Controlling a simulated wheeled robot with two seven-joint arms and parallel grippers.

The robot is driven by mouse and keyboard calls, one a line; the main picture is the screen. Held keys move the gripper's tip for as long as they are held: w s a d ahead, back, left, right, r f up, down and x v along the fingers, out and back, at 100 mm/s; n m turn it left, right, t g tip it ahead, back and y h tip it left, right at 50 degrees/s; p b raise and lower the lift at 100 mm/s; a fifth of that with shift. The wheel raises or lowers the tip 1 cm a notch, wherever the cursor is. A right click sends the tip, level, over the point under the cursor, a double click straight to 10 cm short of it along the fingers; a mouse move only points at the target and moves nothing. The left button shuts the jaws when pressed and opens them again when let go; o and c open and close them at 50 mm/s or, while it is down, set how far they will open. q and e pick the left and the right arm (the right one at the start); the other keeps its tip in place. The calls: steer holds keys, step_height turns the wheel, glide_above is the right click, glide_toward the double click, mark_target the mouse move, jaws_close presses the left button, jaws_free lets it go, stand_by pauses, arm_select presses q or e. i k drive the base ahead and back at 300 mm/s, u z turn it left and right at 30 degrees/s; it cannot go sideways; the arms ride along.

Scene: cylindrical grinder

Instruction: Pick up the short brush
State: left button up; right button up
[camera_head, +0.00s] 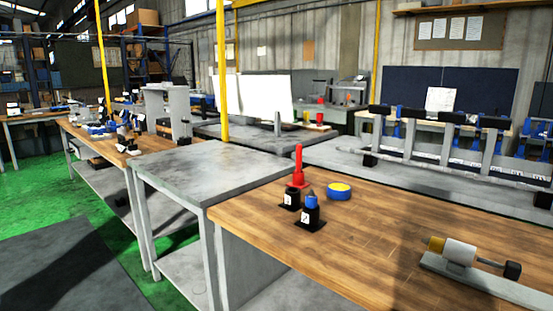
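I cannot make out a thing that is clearly a short brush. On the near wooden bench (390,235) stand a slim upright red piece (298,168) with a wider base, a black holder (289,200) with a white label, and a second black holder (310,218) with a blue top and a white label. A low round blue piece with a yellow top (339,190) sits just right of them. Neither of my grippers shows in the head view.
A grey plate bearing a white cylinder (460,252) with a yellow end lies at the bench's right. A grey metal table (205,162) adjoins the bench at left. A yellow post (222,75) stands behind it. The bench's middle is clear.

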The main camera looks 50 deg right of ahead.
mark_target(298, 147)
steer(key=i, duration=2.55)
steer(key=z, duration=3.85)
